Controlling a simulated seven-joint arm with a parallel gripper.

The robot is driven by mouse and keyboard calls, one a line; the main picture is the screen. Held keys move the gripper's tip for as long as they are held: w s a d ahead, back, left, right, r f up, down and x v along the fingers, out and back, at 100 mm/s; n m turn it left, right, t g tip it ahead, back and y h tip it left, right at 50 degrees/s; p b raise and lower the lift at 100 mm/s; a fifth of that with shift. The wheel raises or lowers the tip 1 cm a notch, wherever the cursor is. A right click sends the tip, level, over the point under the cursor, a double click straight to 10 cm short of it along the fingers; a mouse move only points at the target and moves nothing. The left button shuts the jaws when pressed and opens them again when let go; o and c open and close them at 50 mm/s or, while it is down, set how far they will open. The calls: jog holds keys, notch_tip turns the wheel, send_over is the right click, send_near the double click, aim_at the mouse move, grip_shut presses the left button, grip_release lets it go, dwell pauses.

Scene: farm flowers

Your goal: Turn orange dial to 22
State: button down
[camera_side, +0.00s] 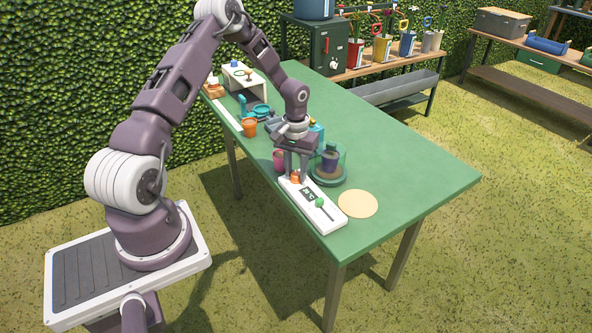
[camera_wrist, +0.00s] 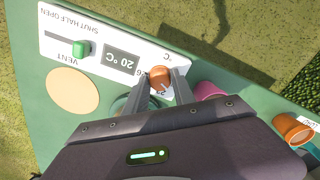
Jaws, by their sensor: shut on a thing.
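The orange dial (camera_wrist: 159,74) sits on a white control panel (camera_wrist: 100,20), at the end away from the vent slider. It also shows in the side view (camera_side: 296,178), low between my fingers. My gripper (camera_wrist: 163,84) comes down over the dial from above and is shut on it, one finger on each side. The panel's dark display (camera_wrist: 121,60) reads 20 °C. Scale numbers beside the dial are partly hidden by the fingers. A green vent slider (camera_wrist: 82,48) stands on the panel, with the words "shut", "half" and "open" printed beside it.
A round tan disc (camera_side: 357,203) lies right of the panel on the green table (camera_side: 400,180). A glass-covered jar (camera_side: 329,163) stands close to the right of my gripper. A pink pot (camera_side: 279,161) and an orange pot (camera_side: 249,127) stand left. The table's right side is clear.

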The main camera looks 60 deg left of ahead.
aim_at(296, 173)
jog(key=m, duration=0.4)
jog(key=shift+m, duration=2)
jog(key=c, duration=1.1)
grip_release()
jog(key=shift+o, duration=0.2)
notch_tip(296, 173, up, 7)
jog(key=shift+r, duration=0.1)
